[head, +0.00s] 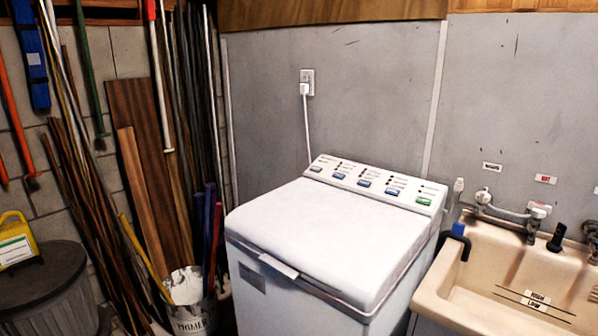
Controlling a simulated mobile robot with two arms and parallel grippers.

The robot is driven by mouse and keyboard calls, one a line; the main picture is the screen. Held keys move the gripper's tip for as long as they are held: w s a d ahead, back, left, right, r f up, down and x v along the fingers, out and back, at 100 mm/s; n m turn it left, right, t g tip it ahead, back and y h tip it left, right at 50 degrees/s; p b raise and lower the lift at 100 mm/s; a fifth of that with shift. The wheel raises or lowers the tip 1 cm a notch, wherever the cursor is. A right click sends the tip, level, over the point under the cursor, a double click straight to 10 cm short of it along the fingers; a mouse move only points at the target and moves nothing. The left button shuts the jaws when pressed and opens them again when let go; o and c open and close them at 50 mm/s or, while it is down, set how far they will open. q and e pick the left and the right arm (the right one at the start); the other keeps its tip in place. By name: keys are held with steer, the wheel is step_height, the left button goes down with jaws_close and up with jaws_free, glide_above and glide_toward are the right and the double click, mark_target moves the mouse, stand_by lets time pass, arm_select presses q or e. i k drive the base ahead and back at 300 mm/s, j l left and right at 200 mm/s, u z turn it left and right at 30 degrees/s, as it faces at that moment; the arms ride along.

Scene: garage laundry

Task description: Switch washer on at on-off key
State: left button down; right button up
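The white washer (300,240) stands in the middle of the head view with its lid shut. Its sloped control panel (375,185) runs along the back top edge. The panel has a grey key (316,169) at the left, several blue keys such as this one (364,183) in the middle, and a green key (423,201) at the right. The small print is too small to read, so I cannot tell which key is on-off. Neither of my grippers is in view.
A white plug and cord (305,90) hang from a wall outlet behind the washer. A beige sink (480,265) with taps stands close at the right. A bucket (190,305), poles and boards (140,180), and a grey bin (45,290) crowd the left.

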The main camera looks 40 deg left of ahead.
mark_target(313, 168)
steer(key=u, duration=1.2)
